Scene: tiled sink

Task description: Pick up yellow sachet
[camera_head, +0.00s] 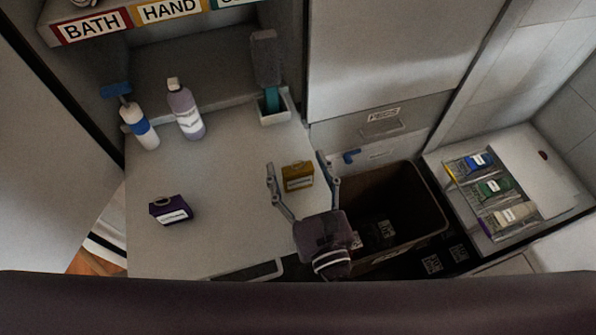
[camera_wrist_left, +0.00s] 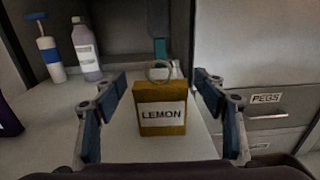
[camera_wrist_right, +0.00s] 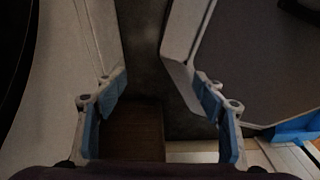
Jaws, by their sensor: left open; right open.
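The yellow sachet (camera_head: 297,176) stands on the light counter in the head view. In the left wrist view the yellow sachet (camera_wrist_left: 161,110) is upright, with a white LEMON label and a ring on top. My left gripper (camera_head: 302,163) is open, with one finger on each side of the sachet. In the left wrist view the left gripper's fingers (camera_wrist_left: 163,90) show gaps to the sachet on both sides. My right gripper (camera_wrist_right: 160,85) is open and empty in the right wrist view. It is not seen in the head view.
A purple sachet (camera_head: 171,209) is on the counter to the left. A spray bottle (camera_head: 139,124), a lilac bottle (camera_head: 185,110) and a brush in a white holder (camera_head: 275,108) stand behind. A dark open bin (camera_head: 400,215) and a tray of sachets (camera_head: 491,186) are to the right.

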